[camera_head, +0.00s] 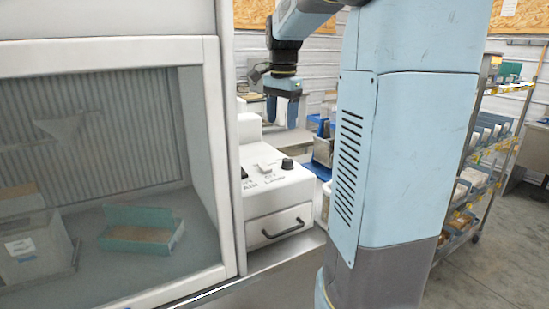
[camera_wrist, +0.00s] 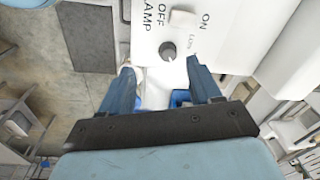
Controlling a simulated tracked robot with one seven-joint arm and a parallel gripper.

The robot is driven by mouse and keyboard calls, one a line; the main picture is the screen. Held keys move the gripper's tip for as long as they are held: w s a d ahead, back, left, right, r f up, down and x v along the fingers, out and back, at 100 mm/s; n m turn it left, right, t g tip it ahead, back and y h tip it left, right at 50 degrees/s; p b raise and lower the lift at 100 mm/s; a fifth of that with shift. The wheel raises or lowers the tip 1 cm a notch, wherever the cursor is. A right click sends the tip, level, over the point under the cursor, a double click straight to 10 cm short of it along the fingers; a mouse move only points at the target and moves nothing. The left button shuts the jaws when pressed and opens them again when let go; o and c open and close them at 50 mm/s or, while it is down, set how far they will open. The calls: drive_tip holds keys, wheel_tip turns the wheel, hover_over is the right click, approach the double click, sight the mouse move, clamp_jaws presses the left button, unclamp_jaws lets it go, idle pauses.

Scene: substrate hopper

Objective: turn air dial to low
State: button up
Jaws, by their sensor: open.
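The air dial (camera_head: 287,164) is a small dark round knob on the sloped top of the white control box (camera_head: 272,203). In the wrist view the dial (camera_wrist: 168,51) shows a light pointer mark at its lower right; small lettering beside it is too blurred to read surely. My gripper (camera_head: 281,122) hangs fingers down above the box, apart from the dial. In the wrist view my gripper (camera_wrist: 160,67) is open and empty, its two blue fingers spread to either side just below the dial.
A pale rocker switch (camera_wrist: 183,18) sits beside the dial, near LAMP, OFF and ON lettering. The box front has a dark drawer handle (camera_head: 287,228). A glass-fronted cabinet (camera_head: 228,150) stands close on the left. A shelf rack (camera_head: 490,150) stands at right.

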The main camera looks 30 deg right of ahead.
sight(288, 159)
drive_tip(key=w+d+f+m+g, duration=0.1)
drive_tip(key=w+d+m, duration=0.2)
drive_tip(key=w+d, duration=0.15)
drive_tip(key=f, duration=1.3)
drive_tip(key=shift+s+d+f, duration=0.1)
drive_tip(key=shift+s+f, duration=0.1)
drive_tip(key=shift+f, duration=0.2)
drive_tip(key=shift+c, duration=0.2)
